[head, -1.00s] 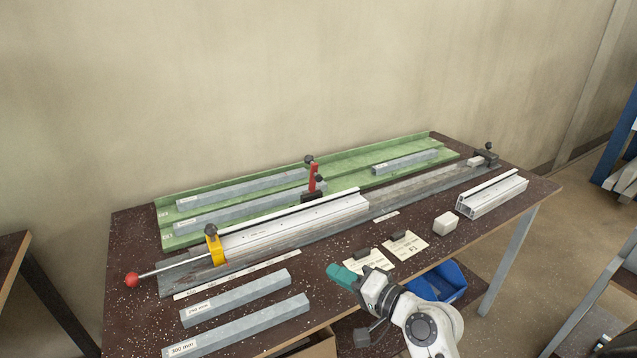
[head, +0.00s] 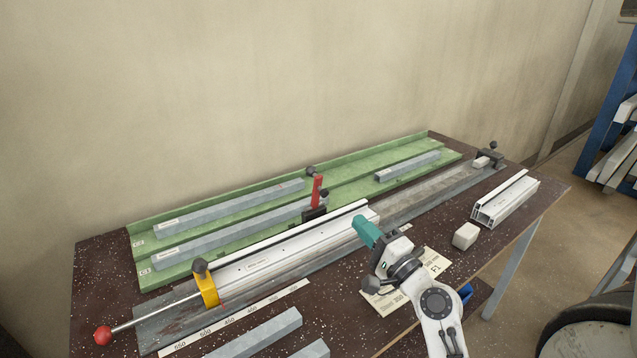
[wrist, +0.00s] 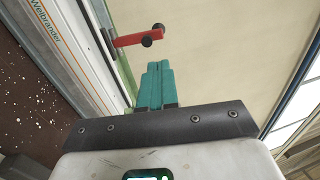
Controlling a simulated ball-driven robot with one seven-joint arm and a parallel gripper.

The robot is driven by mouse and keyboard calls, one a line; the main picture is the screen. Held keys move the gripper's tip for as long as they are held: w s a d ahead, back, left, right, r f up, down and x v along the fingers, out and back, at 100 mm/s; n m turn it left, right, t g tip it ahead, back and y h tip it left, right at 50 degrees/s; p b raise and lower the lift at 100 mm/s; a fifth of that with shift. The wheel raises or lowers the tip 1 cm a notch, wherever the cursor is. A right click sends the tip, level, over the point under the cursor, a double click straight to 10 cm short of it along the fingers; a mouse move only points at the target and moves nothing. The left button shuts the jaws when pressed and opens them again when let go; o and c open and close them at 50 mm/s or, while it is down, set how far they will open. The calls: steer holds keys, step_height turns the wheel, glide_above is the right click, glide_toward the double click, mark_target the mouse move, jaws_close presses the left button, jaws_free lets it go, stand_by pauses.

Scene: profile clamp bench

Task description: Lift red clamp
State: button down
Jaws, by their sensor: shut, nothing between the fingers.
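The red clamp (head: 317,190) stands upright at the back edge of the fixture, behind the white aluminium profile (head: 290,246). It has a dark base and a dark knob near its top. In the wrist view the red clamp (wrist: 131,40) lies beyond my fingertips and to their left, with its dark knobs at the right end. My gripper (head: 365,229) has teal fingers, shut and empty, over the front right end of the profile. In the wrist view the fingers (wrist: 158,68) are pressed together, apart from the clamp.
A yellow clamp (head: 207,287) with a red-balled rod (head: 103,336) holds the profile's left end. A green rack (head: 140,224) with grey bars is behind. Paper cards (head: 438,262) lie under my arm.

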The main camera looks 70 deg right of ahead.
steer(key=p, duration=0.4)
glide_toward(312, 171)
steer(key=x, duration=0.2)
steer(key=shift+w+d+f, duration=0.1)
steer(key=shift+w+d, duration=0.15)
steer(key=shift+d, duration=0.05)
steer(key=shift+w+d, duration=0.3)
steer(key=shift+w, duration=0.25)
steer(key=shift+p, duration=0.35)
steer(key=p, duration=0.1)
steer(key=r+p, duration=0.1)
steer(key=p, duration=0.1)
steer(key=shift+w+d+g, duration=0.1)
steer(key=shift+w+g, duration=0.15)
steer(key=shift+g, duration=0.05)
steer(key=p, duration=0.1)
steer(key=y+p, duration=0.1)
steer(key=p, duration=0.1)
steer(key=shift+w+d+r+g, duration=0.2)
steer(key=shift+w+r+g, duration=0.05)
steer(key=shift+w+g, duration=0.1)
steer(key=shift+w+d+r+p, duration=0.1)
steer(key=shift+w+d+p, duration=0.1)
steer(key=shift+p, duration=0.45)
steer(key=shift+b+x, duration=0.3)
steer(key=shift+x, duration=0.65)
steer(key=shift+w, duration=0.1)
